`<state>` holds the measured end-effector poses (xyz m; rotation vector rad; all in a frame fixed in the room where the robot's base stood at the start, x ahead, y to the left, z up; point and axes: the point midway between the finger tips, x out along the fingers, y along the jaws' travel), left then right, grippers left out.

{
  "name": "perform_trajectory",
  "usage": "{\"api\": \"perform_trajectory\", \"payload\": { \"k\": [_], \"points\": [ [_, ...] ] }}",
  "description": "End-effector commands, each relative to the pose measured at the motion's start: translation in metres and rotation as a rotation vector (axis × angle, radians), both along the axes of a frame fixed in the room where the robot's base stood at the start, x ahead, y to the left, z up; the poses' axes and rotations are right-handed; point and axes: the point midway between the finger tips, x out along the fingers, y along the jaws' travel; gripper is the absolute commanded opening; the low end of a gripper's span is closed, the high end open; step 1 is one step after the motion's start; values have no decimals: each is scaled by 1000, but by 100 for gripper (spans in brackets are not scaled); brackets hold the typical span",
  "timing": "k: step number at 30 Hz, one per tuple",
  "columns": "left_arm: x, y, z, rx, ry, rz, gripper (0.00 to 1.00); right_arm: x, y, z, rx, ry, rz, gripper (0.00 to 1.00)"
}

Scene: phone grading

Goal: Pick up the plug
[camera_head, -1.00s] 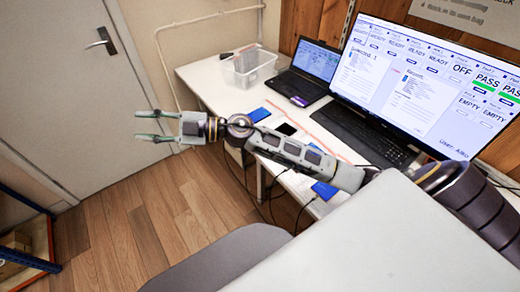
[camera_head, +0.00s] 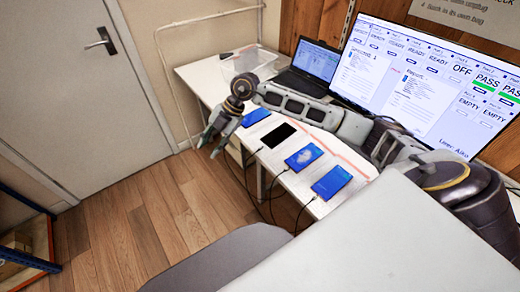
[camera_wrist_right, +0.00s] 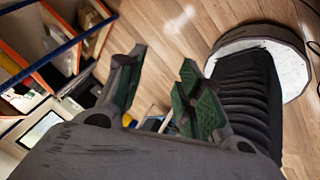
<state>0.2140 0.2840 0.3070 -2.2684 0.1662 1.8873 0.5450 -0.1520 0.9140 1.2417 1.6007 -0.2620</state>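Thin black cables run from the front edge of the desk (camera_head: 232,100) to the phones. A dark plug end (camera_head: 287,170) shows at the near edge of a blue phone (camera_head: 303,157). Another plug end (camera_head: 314,198) is at the nearest blue phone (camera_head: 331,182). A black-screened phone (camera_head: 276,134) and a further blue phone (camera_head: 256,116) lie beyond. My right gripper (camera_head: 213,141) hangs pointing down, left of the phones and off the desk's front edge. Its green-padded fingers are apart and empty in the right wrist view (camera_wrist_right: 162,95). No plug shows in that view. My left gripper is out of view.
A clear bin (camera_head: 255,62), a laptop (camera_head: 312,62) and a large monitor (camera_head: 425,85) stand at the back of the desk. My right arm spans above the desk behind the phones. Wooden floor is open at left. Shelving (camera_wrist_right: 45,55) shows in the wrist view.

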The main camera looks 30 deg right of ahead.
Motion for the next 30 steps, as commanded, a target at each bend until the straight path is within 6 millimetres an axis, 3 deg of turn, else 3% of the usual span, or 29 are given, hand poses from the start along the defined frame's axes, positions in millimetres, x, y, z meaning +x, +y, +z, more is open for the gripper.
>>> {"api": "perform_trajectory", "payload": {
  "k": [9,15,20,30],
  "points": [
    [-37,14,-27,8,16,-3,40,12,-118,-4,-389,124,-187,36],
    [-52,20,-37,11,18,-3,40,12,-171,5,-552,178,-299,36],
    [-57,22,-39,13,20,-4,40,10,-186,9,-597,194,-334,36],
    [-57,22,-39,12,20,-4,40,10,-186,8,-598,194,-335,36]
  ]
}}
